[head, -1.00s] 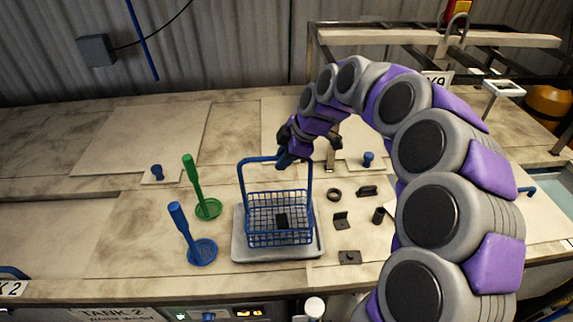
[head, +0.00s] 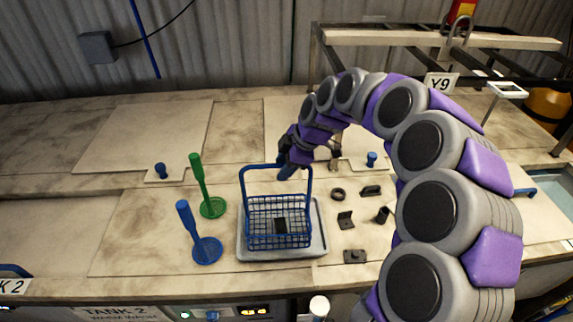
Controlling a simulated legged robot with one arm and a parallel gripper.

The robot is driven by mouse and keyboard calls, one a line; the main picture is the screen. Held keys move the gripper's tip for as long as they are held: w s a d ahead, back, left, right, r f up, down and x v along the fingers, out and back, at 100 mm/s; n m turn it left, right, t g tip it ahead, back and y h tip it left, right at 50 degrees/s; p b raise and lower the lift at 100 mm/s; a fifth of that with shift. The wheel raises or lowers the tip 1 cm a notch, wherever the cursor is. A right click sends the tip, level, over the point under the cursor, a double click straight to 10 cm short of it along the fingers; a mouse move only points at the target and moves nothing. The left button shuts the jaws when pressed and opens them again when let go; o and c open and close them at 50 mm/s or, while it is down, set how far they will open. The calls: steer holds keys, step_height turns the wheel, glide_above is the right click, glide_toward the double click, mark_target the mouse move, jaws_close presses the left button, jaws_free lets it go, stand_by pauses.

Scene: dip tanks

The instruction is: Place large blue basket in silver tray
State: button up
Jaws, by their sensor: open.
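The large blue basket (head: 278,236) stands upright in the silver tray (head: 320,250) on the bench. Its tall handle rises at the back, and a small black part (head: 281,226) lies inside it. My gripper (head: 287,171) is open at the top of the handle, just behind its bar. The fingers are partly hidden by the arm's end, and I cannot tell whether they touch the handle.
Several small black parts (head: 346,220) lie to the right. Blue knobs (head: 160,170) sit behind. A metal frame (head: 440,41) stands at the back right.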

steer(key=shift+s+d+r, duration=0.1)
steer(key=shift+d+r, duration=0.1)
steer(key=shift+r, duration=0.9)
steer(key=s+d+r+b, duration=0.1)
steer(key=s+d+r, duration=0.1)
steer(key=d+r, duration=0.45)
steer(key=s+a+f+m+g+h, duration=0.15)
steer(key=s+m, duration=0.65)
steer(key=s, duration=1.1)
steer(key=s+d+f+m+h, duration=0.1)
steer(key=s+d+f+m, duration=0.1)
steer(key=s, duration=0.4)
steer(key=s+d+f+m+g+h, duration=0.1)
steer(key=s+f+m, duration=0.3)
steer(key=s+m, duration=0.1)
steer(key=s+d+f+m+g+h, duration=0.1)
steer(key=s+d+f+m, duration=0.1)
steer(key=s, duration=0.5)
steer(key=shift+s+d+f+m, duration=0.35)
steer(key=shift+s+f+m, duration=0.1)
steer(key=shift+m, duration=0.35)
